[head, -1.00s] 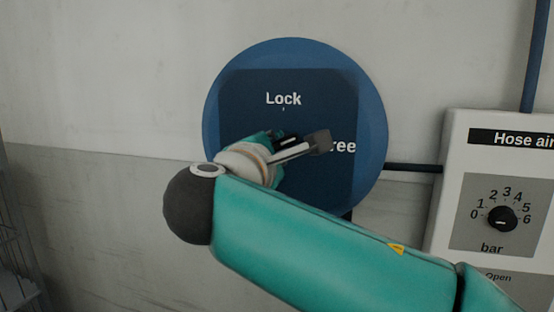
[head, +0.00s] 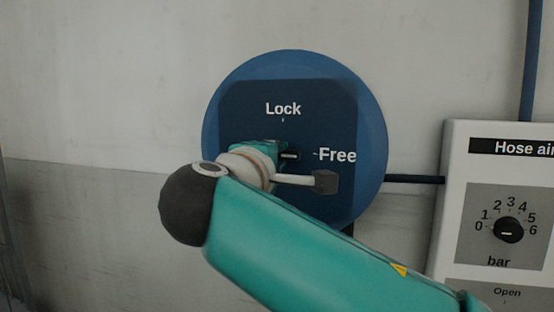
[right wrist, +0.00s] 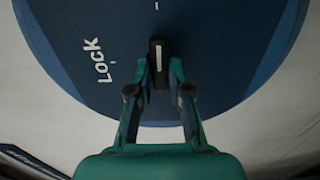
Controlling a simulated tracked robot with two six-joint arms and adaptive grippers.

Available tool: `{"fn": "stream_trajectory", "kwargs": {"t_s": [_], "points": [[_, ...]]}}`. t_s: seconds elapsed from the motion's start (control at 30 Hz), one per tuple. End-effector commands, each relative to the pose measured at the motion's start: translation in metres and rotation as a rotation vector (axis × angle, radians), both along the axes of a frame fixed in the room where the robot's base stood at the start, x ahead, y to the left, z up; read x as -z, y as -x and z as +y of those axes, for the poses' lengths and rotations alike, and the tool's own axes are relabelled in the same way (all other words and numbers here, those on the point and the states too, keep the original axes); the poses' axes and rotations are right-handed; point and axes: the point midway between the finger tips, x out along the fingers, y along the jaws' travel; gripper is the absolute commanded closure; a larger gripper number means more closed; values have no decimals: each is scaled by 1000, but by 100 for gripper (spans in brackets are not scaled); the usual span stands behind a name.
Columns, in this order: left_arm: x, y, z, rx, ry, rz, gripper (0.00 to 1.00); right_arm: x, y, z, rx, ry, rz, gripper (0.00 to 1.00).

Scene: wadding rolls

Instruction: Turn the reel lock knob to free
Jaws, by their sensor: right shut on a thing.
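The reel lock knob (right wrist: 157,52) is a small dark bar with a white line, on the face of a round blue reel (head: 368,130). In the head view the knob (head: 291,155) lies about level, its line in line with the tick beside the white word Free (head: 338,155). The word Lock (head: 283,108) is above it. My right gripper (right wrist: 160,72) is shut on the knob, a fingertip on each side. In the head view my right gripper (head: 282,155) is partly hidden by its own wrist. My left gripper is not in view.
A white hose air panel (head: 460,150) with a bar dial (head: 508,230) stands to the right, joined to the reel by a dark blue pipe (head: 415,179). The wall (head: 110,90) left of the reel is bare.

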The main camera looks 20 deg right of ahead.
Motion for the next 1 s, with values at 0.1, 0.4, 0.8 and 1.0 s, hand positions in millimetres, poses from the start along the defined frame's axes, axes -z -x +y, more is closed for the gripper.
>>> {"fn": "stream_trajectory", "kwargs": {"t_s": [0.1, 0.4, 0.8, 1.0], "points": [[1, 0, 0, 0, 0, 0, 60, 5, 0, 0, 6, -6, 11, 100], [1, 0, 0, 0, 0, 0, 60, 4, 0, 0, 5, -5, 10, 56], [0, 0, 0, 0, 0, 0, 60, 2, 6, 5, 0, -3, 6, 56], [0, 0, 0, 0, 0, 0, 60, 2, 32, 23, -3, -2, 6, 56]]}}
